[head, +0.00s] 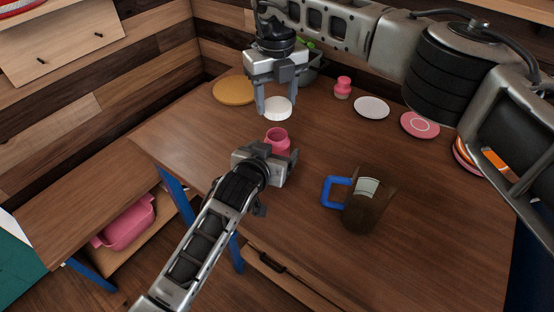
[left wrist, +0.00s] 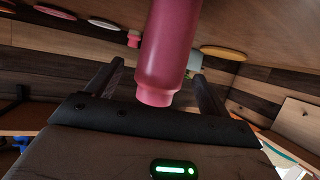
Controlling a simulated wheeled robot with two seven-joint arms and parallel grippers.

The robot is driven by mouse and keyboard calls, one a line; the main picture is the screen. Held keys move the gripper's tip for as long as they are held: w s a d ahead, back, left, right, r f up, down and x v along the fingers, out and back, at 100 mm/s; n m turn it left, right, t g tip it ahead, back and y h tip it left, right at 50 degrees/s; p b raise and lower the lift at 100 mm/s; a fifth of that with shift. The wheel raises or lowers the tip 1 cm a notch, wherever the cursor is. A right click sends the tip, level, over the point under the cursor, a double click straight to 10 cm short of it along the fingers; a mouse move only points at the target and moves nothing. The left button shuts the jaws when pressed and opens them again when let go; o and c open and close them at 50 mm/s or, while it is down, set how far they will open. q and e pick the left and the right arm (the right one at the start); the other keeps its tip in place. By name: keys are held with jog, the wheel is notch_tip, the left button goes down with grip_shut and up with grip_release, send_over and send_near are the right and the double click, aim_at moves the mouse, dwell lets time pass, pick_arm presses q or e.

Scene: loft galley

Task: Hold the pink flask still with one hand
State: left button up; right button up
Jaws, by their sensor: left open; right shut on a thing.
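The pink flask (head: 277,138) stands on the wooden table, its open mouth facing up and its lower part hidden by my left gripper. My left gripper (head: 283,160) is open at the flask. In the left wrist view the flask (left wrist: 170,50) lies between the two spread fingers, with a visible gap on at least one side. My right gripper (head: 276,100) is shut on a white round lid-like thing (head: 278,110), a little behind the flask and apart from it.
A brown jug (head: 368,208) with a blue handle stands to the right. A small pink jar (head: 343,88), a white plate (head: 371,107) and a pink plate (head: 420,124) are behind. A yellow disc (head: 234,90) lies at the back left. The table's front right is clear.

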pick_arm(q)
jog(key=shift+x, duration=1.6)
jog(key=shift+c, duration=0.2)
jog(key=c, duration=1.4)
jog(key=shift+c, duration=0.2)
pick_arm(e)
send_over(276, 133)
jog(key=shift+f, duration=2.45)
jog(key=shift+f, duration=0.9)
jog(key=shift+f, duration=0.6)
